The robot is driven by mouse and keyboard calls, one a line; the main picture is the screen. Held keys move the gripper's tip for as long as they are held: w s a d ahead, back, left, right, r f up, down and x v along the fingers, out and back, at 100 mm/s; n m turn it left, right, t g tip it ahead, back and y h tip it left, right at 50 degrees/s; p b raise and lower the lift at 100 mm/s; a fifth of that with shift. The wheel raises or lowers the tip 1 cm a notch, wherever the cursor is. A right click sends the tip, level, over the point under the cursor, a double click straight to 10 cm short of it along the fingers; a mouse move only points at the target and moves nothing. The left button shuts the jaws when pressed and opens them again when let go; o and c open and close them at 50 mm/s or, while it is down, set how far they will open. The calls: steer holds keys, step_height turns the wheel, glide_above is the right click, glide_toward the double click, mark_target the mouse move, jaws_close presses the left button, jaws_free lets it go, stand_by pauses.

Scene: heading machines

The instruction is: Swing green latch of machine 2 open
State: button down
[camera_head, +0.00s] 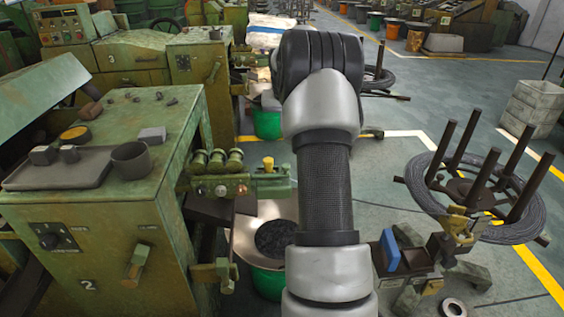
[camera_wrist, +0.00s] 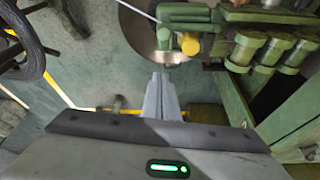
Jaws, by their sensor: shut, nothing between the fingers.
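Machine 2 (camera_head: 110,240) is the worn green cabinet at the left in the head view, marked with a 2. A green latch-like arm (camera_head: 268,186) with a yellow knob sticks out from its right side. In the wrist view a green arm (camera_wrist: 187,22) with a yellow knob (camera_wrist: 191,44) shows at the top. My gripper (camera_wrist: 161,76) is shut and empty, its fingertips just below and left of that knob, apart from it in the picture. Contact cannot be told. In the head view my arm hides the gripper.
A wide metal pan (camera_head: 250,240) on a green bucket stands below the green arm. Green cylinders (camera_head: 218,160) sit beside it. A coil of wire on a posted stand (camera_head: 435,200) is at the right. Machine 3 (camera_head: 130,55) stands behind. Some grey floor is open at the right.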

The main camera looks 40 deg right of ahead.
steer(key=shift+d, duration=0.1)
steer(key=b+x, duration=0.2)
steer(key=x, duration=0.8)
steer(key=shift+w+f, duration=0.1)
steer(key=shift+f, duration=0.2)
steer(key=shift+s+a+r, duration=0.15)
steer(key=shift+s+a, duration=0.6)
steer(key=shift+s, duration=0.15)
steer(key=shift+s+a+b, duration=0.4)
steer(key=shift+s+a, duration=0.15)
steer(key=shift+s, duration=0.1)
